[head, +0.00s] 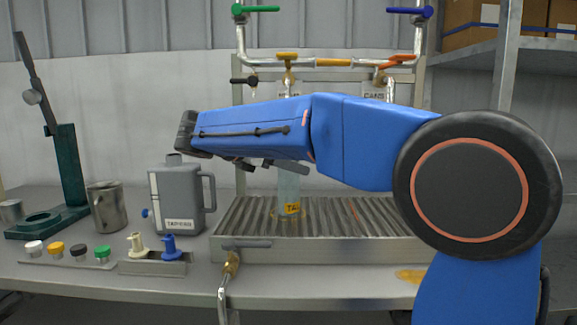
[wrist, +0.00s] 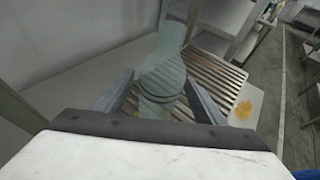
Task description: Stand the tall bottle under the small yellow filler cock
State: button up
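The tall bottle (head: 289,187) is pale, translucent and upright on the slatted drip tray, with a yellow label low on its side. My arm hides its top in the head view. The small yellow filler cock (head: 287,57) is on the pipework above, roughly in line with the bottle; the depth between them is unclear. My gripper (head: 270,165) is by the bottle's hidden upper part. In the wrist view the bottle (wrist: 163,75) lies between the two fingers of my gripper (wrist: 160,78). The fingers are apart, close to its sides; whether they press on it is unclear.
A grey jug (head: 181,200), a metal beaker (head: 107,207) and a green stand (head: 70,165) are to the left. Coloured knobs (head: 79,250) line the front. An orange cock (head: 397,58) is right of the yellow one.

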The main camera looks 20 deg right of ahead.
jog(key=shift+r, duration=0.1)
jog(key=v, duration=1.2)
